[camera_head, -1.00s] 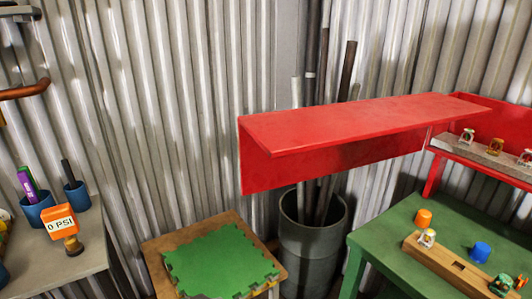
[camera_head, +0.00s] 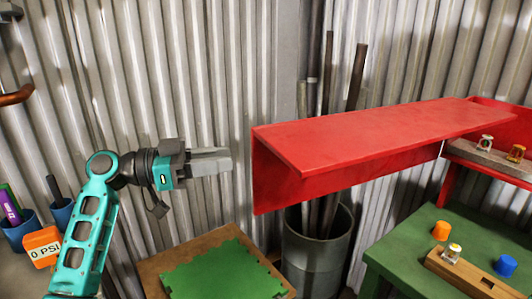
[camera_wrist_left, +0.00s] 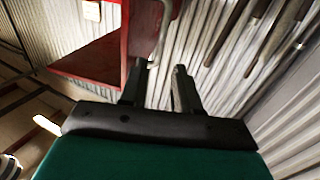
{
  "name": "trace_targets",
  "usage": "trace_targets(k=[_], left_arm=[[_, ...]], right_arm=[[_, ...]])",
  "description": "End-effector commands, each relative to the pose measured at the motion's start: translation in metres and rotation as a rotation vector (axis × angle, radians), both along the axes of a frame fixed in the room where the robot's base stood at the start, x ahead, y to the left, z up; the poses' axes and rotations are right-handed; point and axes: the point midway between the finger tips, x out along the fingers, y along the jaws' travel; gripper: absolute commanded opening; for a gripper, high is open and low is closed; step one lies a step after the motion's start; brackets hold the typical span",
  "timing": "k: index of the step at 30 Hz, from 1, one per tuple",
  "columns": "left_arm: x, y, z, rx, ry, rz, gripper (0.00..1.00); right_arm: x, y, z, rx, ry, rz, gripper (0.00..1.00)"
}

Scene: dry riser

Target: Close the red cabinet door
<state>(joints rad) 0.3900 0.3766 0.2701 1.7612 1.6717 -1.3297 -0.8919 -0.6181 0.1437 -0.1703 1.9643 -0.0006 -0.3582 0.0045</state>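The red cabinet door (camera_head: 370,135) stands open in the head view, sticking out to the left from the red cabinet (camera_head: 500,128) at the right edge. Its near end shows a bent red panel below the broad upper face. My left gripper (camera_head: 230,161) is just left of the door's free end, pointing right, with a small gap between them in the picture. In the left wrist view, the two fingers (camera_wrist_left: 160,75) are apart with nothing between them, and the red door (camera_wrist_left: 95,60) lies beyond the left finger. My right gripper is not in view.
A grey bin (camera_head: 318,255) with several upright pipes stands behind and below the door. A stool with a green mat (camera_head: 220,272) is below. A green table (camera_head: 405,240) stands right, a desk with an orange 0 PSI block (camera_head: 42,246) left. Corrugated wall is behind.

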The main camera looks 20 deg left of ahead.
Motion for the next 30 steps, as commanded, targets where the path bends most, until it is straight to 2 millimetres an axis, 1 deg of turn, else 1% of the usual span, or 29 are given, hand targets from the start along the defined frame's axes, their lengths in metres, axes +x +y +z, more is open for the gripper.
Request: trace_targets(k=[1,6,12,18,26,30], left_arm=[[0.006,-0.011,0.003,-0.004,0.0,-0.004,0.31],[0.024,-0.042,0.002,-0.003,0.002,-0.002,0.31],[0.04,-0.069,0.001,-0.002,0.002,0.0,0.31],[0.047,-0.081,0.0,0.0,0.002,0.001,0.31],[0.048,-0.082,-0.001,0.001,0.003,0.002,0.31],[0.047,-0.081,-0.001,0.001,0.003,0.002,0.2]], right_arm=[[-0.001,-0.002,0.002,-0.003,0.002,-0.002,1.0],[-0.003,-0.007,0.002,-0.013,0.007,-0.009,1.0],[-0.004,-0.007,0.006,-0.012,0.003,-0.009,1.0],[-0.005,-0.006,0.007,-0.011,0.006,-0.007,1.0],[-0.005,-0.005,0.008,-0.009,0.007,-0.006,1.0],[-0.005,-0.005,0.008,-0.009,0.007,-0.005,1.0]])
